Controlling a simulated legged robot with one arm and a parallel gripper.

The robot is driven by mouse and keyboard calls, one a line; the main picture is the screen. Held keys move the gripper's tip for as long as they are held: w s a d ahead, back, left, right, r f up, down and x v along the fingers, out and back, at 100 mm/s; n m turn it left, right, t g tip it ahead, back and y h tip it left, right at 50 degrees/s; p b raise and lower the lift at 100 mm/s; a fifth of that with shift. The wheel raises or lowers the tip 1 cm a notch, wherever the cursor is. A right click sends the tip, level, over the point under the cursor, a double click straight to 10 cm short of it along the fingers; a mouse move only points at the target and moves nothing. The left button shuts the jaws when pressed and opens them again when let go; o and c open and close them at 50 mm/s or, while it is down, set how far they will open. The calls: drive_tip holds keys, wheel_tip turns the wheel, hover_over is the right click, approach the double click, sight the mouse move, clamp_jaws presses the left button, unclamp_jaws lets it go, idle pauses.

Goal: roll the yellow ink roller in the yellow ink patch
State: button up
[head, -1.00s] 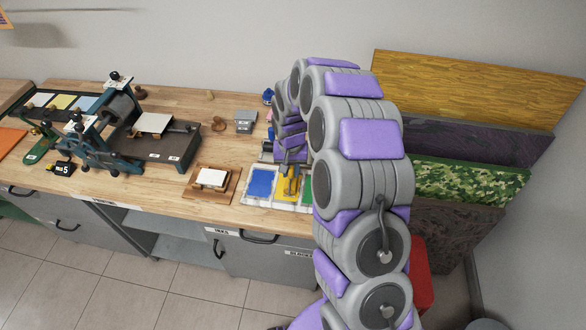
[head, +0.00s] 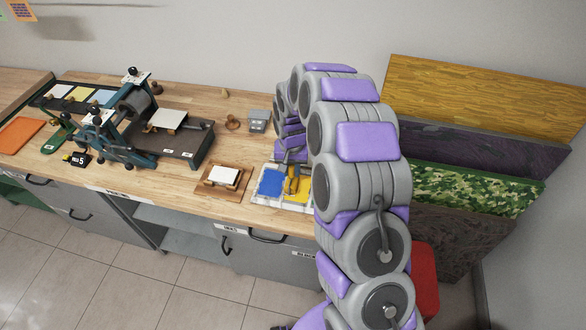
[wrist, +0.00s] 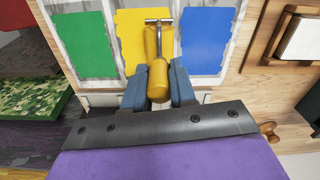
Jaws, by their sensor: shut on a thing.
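The yellow ink roller (wrist: 159,80) has a yellow handle, a metal frame and a yellow roller head. My gripper (wrist: 157,88) is shut on its handle in the wrist view. The roller head lies over the yellow ink patch (wrist: 131,40), on the side towards the blue patch (wrist: 203,42). I cannot tell whether it touches the ink. A green patch (wrist: 84,45) lies on the other side. In the head view, the roller (head: 291,187) stands over the tray, beside the blue patch (head: 271,183). My arm hides the tray's right part and most of my gripper.
A wooden block with a white card (head: 223,177) sits left of the tray. A printing press (head: 165,137) stands further left on the bench. A small grey block (head: 258,120) is behind the tray. Coloured boards (head: 470,140) lean on the right.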

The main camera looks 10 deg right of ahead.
drive_tip(key=shift+r+p, duration=1.15)
drive_tip(key=shift+r, duration=2.4)
